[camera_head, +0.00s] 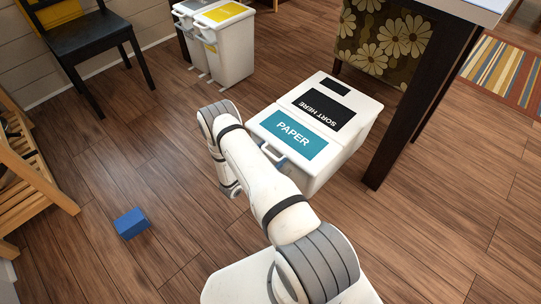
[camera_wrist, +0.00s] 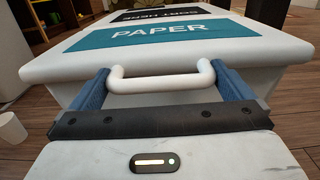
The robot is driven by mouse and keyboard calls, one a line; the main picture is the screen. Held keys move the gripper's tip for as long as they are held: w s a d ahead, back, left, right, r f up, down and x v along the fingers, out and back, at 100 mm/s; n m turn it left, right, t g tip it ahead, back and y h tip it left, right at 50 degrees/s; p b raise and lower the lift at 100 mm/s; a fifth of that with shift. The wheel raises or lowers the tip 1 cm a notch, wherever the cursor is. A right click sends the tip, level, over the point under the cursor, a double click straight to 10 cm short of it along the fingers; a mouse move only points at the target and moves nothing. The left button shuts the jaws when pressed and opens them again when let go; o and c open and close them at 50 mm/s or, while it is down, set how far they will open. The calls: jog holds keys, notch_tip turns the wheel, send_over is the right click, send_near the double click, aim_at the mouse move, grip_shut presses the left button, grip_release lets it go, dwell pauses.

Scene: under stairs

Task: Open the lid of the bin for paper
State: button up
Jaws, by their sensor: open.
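The white bin for paper (camera_head: 322,172) stands on the floor right of centre, with a teal PAPER label (camera_head: 289,136) on its closed lid. In the wrist view the lid's front edge (camera_wrist: 60,67) runs across the picture, with a white bar handle (camera_wrist: 160,84) sticking out from it. My gripper (camera_wrist: 163,74) is open. Its two blue fingers stand on either side of the handle, close to its ends. I cannot tell whether they touch it. In the head view my arm hides most of the gripper and part of the bin's front.
A dark table leg (camera_head: 405,125) stands just right of the bin, with a floral-covered seat (camera_head: 378,40) behind. Other white bins (camera_head: 232,58) and a black chair (camera_head: 90,38) stand further back. A blue block (camera_head: 131,223) lies on open floor at left.

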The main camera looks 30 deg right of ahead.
jog(key=shift+c, duration=0.2)
jog(key=c, duration=1.7)
jog(key=shift+r, duration=0.1)
jog(key=shift+c, duration=0.2)
